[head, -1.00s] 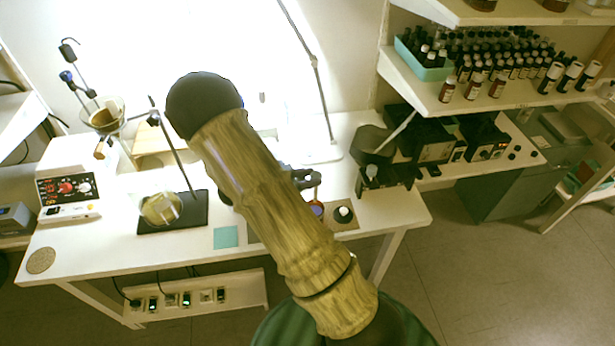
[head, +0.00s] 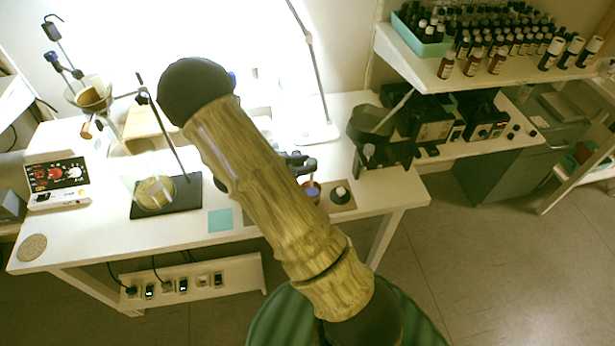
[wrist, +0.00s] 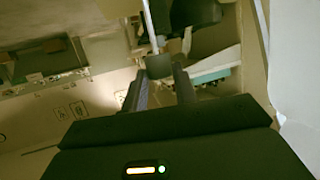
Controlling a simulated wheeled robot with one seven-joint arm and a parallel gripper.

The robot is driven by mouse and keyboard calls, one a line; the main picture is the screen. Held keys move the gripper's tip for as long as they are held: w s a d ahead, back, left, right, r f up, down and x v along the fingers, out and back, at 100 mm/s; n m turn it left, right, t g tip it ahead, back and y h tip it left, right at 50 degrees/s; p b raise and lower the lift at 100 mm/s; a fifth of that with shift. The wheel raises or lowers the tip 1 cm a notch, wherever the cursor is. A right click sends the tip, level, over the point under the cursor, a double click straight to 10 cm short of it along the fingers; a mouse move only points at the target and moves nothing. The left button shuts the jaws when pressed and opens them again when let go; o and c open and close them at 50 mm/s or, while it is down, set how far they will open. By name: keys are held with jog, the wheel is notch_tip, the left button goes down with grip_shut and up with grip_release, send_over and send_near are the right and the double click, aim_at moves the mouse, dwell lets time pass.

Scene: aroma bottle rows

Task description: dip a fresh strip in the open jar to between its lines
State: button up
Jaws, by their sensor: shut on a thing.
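My gripper (wrist: 160,84) is shut on a small dark block (wrist: 158,66) in the wrist view. A thin white strip (wrist: 151,28) runs away from that block; its lines cannot be made out. In the head view my gripper (head: 297,162) is mostly hidden behind my forearm, above the back of the white table. A small jar (head: 313,193) with a bluish-purple top stands just below and right of it, partly covered, so I cannot tell whether it is the open one. The strip is not clear in the head view.
A black cap-like piece (head: 340,194) sits on a brown pad right of the jar. A dark cup (head: 371,123) with a pale stick stands behind. A lamp post (head: 318,70) rises at the back. A stand with a beaker (head: 154,193) is left.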

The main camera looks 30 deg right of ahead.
jog(key=shift+f+b, duration=0.75)
jog(key=shift+f, duration=0.75)
dwell(1.3)
jog(key=shift+s, duration=0.1)
jog(key=shift+f+p, duration=0.3)
dwell(1.0)
jog(key=shift+r, duration=0.15)
dwell(0.6)
